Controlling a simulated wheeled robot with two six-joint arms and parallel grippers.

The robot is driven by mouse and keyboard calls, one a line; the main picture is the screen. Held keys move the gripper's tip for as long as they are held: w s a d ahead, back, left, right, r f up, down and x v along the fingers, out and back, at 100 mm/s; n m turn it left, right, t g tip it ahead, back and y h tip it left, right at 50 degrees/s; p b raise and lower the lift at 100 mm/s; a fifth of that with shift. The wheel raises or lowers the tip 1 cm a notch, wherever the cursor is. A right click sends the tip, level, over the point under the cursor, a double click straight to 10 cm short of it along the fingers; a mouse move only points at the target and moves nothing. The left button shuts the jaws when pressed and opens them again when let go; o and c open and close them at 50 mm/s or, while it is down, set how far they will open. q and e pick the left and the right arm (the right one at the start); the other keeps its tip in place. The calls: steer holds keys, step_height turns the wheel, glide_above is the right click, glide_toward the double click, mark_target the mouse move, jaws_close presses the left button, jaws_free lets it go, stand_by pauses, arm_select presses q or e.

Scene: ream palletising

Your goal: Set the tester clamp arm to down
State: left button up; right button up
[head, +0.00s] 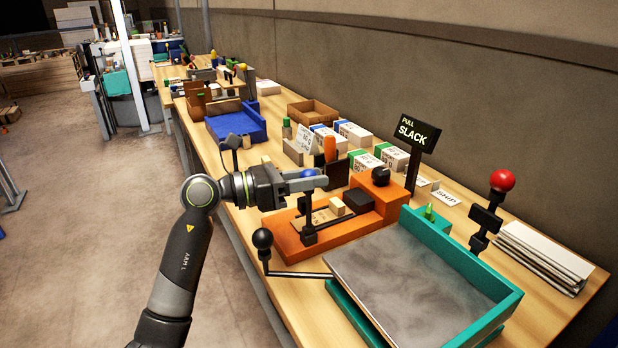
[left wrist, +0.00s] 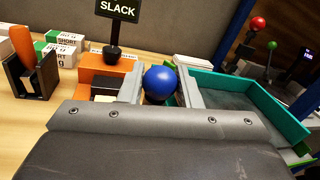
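The tester (head: 285,240) is an orange base on the bench with a dark clamp arm (head: 309,215) standing upright on it. A blue ball knob (head: 308,173) tops the arm; in the left wrist view the blue knob (left wrist: 160,80) sits between the two grey fingers and fills the gap. My left gripper (head: 308,183) reaches in from the left at the top of the arm, its fingers closed on the knob from both sides. The lower part of the arm is hidden in the left wrist view. My right gripper is not in view.
A teal tray (head: 450,238) with a grey plate and a black-knobbed crank (head: 263,239) are close in front. A "PULL SLACK" sign (head: 415,136), a red-knobbed lever (head: 502,181) and a paper stack (head: 540,255) stand right. Boxed reams (head: 352,133) and a blue tray (head: 236,125) lie behind.

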arm_select(q)
jaws_close()
steer(key=shift+w, duration=0.1)
steer(key=shift+w+a+n, duration=0.45)
steer(key=shift+w+n, duration=0.1)
steer(key=shift+n, duration=0.15)
steer(key=w+a+f+n+t+h, duration=0.1)
steer(key=w+a+f+n, duration=0.1)
steer(key=n, duration=0.4)
steer(key=shift+w+a+f+p, duration=0.15)
steer(key=shift+w+a+p, duration=0.35)
steer(key=shift+w, duration=0.85)
